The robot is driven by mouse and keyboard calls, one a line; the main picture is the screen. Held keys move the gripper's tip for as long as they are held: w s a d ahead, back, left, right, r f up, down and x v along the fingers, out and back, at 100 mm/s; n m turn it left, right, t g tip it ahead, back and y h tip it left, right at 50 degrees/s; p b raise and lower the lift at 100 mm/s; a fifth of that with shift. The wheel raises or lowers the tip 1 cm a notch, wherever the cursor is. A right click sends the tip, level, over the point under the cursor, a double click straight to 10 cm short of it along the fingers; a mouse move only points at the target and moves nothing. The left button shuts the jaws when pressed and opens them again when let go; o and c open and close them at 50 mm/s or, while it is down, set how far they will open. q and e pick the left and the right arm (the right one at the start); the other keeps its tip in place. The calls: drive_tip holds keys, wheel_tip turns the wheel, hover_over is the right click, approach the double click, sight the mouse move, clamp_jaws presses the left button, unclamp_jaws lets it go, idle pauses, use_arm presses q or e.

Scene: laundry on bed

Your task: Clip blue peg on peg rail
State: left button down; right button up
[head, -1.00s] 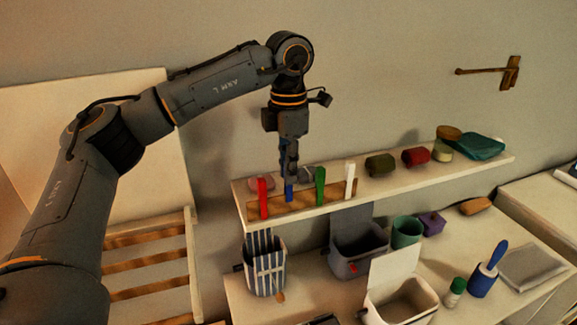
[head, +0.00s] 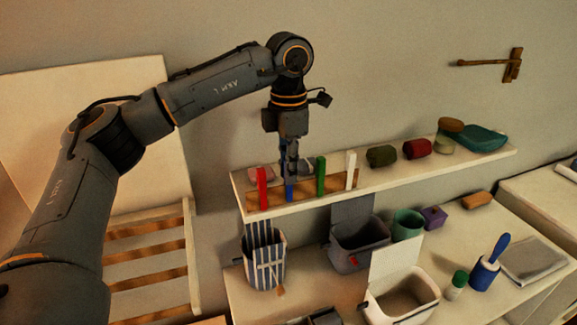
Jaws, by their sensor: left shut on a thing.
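The blue peg (head: 289,194) is upright at the brown wooden peg rail (head: 305,191) on the white shelf, between the red peg (head: 262,188) and the green peg (head: 320,176). A white peg (head: 351,170) stands at the rail's right end. My left gripper (head: 289,177) points straight down and is shut on the blue peg's upper part, hiding it. Only the peg's lower part shows, in front of the rail. I cannot tell whether it grips the rail. My right gripper is not in view.
Rolled cloths, including a dark red one (head: 417,149), and a teal tray (head: 473,138) lie farther right on the shelf. Below stand a striped bag (head: 264,262), a grey bin (head: 360,243) and a white box (head: 402,297). A wooden wall hook (head: 490,63) is upper right.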

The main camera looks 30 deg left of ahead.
use_arm(q)
drive_tip(key=shift+f, duration=0.3)
drive_tip(key=c, duration=1.2)
unclamp_jaws()
wheel_tip(320, 180, up, 12)
drive_tip(key=shift+r, duration=0.1)
